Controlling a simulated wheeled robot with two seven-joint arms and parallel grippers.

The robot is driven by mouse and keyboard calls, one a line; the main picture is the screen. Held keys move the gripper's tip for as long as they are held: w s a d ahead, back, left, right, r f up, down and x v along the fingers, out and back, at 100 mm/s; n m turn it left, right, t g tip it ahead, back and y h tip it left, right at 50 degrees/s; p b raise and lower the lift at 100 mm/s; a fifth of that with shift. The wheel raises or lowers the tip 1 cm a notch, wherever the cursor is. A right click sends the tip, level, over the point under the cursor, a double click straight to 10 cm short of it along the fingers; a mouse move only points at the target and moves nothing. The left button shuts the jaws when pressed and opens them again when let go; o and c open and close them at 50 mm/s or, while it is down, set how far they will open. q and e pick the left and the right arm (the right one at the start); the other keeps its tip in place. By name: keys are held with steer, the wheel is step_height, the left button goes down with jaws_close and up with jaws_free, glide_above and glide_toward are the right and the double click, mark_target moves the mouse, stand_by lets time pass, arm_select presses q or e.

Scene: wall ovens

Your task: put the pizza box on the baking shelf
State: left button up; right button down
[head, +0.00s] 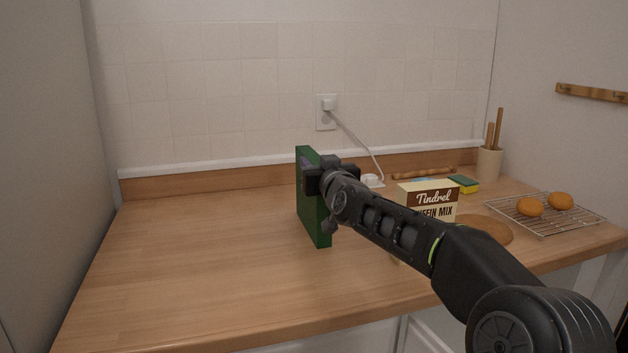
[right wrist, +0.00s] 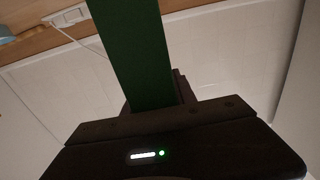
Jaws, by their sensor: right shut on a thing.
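A dark green box (head: 313,215), which appears to be the pizza box, stands upright on its narrow edge, on or just above the wooden counter. My right gripper (head: 316,180) is shut on its upper part, and the arm hides some of it. In the right wrist view the green box (right wrist: 140,50) runs up from between the jaws (right wrist: 152,106). I cannot tell whether its lower edge touches the counter. My left gripper is in neither view. No baking shelf is in view.
The counter (head: 180,255) is clear on the left. A muffin mix box (head: 428,192), a round wooden board (head: 487,230), a sponge (head: 463,184), a utensil holder (head: 488,164) and a wire rack (head: 550,217) with two buns stand right. A cord hangs from the wall socket (head: 326,112).

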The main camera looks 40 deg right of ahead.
steer(key=shift+r, duration=0.2)
step_height(320, 180, up, 28)
steer(key=p, duration=2.4)
steer(key=shift+f, duration=0.2)
